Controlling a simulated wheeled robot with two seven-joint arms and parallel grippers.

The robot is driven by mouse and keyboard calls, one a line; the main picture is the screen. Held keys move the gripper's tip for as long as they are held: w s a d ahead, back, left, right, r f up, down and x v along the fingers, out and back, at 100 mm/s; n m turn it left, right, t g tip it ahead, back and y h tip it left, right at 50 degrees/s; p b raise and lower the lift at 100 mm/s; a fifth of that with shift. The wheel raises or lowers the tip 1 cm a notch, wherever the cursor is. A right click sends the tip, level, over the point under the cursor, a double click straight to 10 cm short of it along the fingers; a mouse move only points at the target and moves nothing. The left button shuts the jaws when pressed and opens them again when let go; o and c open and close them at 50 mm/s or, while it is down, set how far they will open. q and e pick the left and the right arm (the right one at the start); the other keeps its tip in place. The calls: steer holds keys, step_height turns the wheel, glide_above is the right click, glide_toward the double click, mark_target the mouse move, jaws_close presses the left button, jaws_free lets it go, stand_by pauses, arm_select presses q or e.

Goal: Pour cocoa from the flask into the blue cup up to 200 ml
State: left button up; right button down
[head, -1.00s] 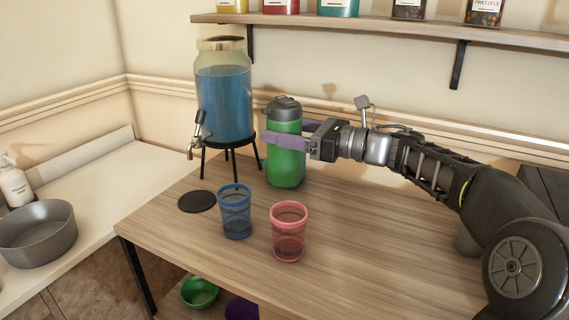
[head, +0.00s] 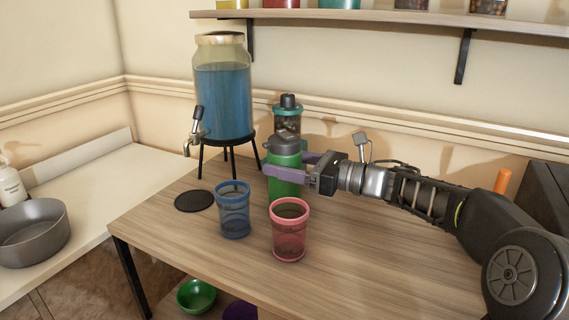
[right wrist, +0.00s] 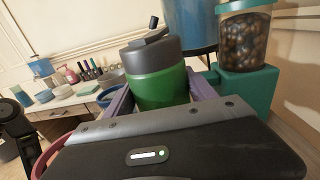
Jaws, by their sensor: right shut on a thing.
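The green flask (head: 285,183) with a grey lid is upright behind the pink cup. My right gripper (head: 288,167) is shut on it, with purple fingers on either side of its body. The flask also shows between the fingers in the right wrist view (right wrist: 160,88). Its base is partly hidden, so I cannot tell whether it touches the table. The blue cup (head: 233,212) stands upright on the table, left of the flask and nearer. Its contents and markings are too small to read. My left gripper is not in view.
The pink cup (head: 289,240) stands right of the blue cup. A dispenser of blue liquid (head: 223,105) on a black stand is behind, with a black disc (head: 194,201) before it. A teal-lidded jar (head: 287,122) stands behind the flask. The table's (head: 370,250) right front is clear.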

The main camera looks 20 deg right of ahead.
mark_target(275, 163)
steer(key=shift+a+r+b, duration=0.1)
steer(key=shift+r+b, duration=0.1)
steer(key=shift+b, duration=0.25)
steer(key=shift+s+a+r+n+g+h, duration=0.1)
steer(key=shift+a+r+n+g+h, duration=0.15)
steer(key=shift+n, duration=0.3)
steer(key=shift+a+r+n+g+h, duration=0.1)
steer(key=shift+a+n+g+h, duration=0.1)
steer(key=shift+n+h, duration=0.25)
steer(key=shift+a+n+g, duration=0.2)
steer(key=shift+n+g, duration=0.05)
steer(key=shift+n, duration=0.25)
steer(key=a+n+h, duration=0.1)
steer(key=a+f+n+h+p, duration=0.1)
steer(key=n+h, duration=0.1)
steer(key=shift+s+a+g+p, duration=0.2)
steer(key=shift+g+p, duration=0.1)
steer(key=shift+g, duration=0.1)
steer(key=shift+r+n+h+p, duration=0.25)
steer(key=shift+n+h+p, duration=0.2)
steer(key=shift+p, duration=0.35)
steer(key=shift+r, duration=0.1)
